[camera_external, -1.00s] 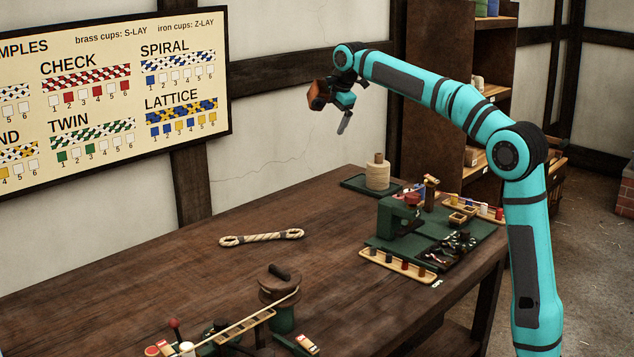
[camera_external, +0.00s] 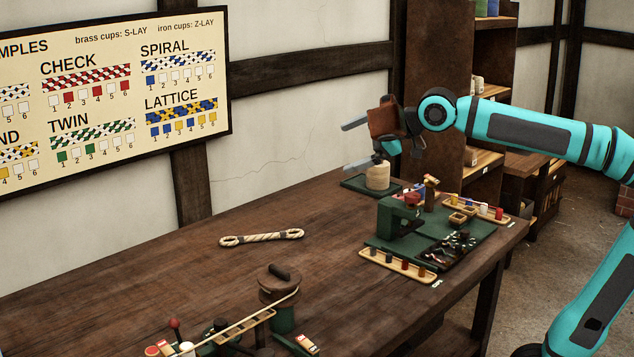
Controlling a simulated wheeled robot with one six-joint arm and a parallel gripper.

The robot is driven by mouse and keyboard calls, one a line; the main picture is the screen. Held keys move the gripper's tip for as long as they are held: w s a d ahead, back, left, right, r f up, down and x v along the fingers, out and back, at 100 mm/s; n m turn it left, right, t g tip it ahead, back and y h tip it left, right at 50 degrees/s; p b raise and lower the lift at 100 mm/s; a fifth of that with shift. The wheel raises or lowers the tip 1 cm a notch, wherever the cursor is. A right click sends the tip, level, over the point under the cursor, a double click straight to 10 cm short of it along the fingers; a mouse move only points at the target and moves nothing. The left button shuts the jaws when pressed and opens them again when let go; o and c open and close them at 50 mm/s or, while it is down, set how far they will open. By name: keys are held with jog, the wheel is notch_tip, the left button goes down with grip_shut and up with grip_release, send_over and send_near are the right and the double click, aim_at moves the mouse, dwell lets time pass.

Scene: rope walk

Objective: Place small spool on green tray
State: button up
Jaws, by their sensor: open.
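The green tray (camera_external: 352,184) lies at the far right end of the table by the wall. A pale rope-wound spool (camera_external: 377,179) stands upright on it; its top is partly hidden by my gripper. My gripper (camera_external: 347,147) is above the tray, its two grey fingers apart and pointing left, with the lower one close over the spool's top. Whether they touch I cannot tell. I see nothing between the fingers. Small coloured spools stand in a wooden rack (camera_external: 480,208) right of the tray; I cannot tell which spool is the small one.
A dark green machine (camera_external: 398,220) on a green board stands right of the tray. A front rack (camera_external: 398,265) holds several small pegs or spools. A rope loop (camera_external: 262,237) lies mid-table. A brown reel on a stand (camera_external: 280,290) is nearer. The table's left-middle area is clear.

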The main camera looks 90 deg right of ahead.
jog(key=s+a+f+m+t+y, duration=0.1)
jog(key=s+a+f+t+y, duration=0.1)
jog(key=s+a, duration=0.6)
jog(key=s+a+f+m+t+y, duration=0.2)
jog(key=s+a+f+t, duration=0.1)
jog(key=s+a+f, duration=0.3)
jog(key=s+a, duration=0.2)
jog(key=a, duration=0.2)
jog(key=shift+s+f+m+t, duration=0.3)
jog(key=shift+f+t, duration=0.05)
jog(key=shift+t, duration=0.05)
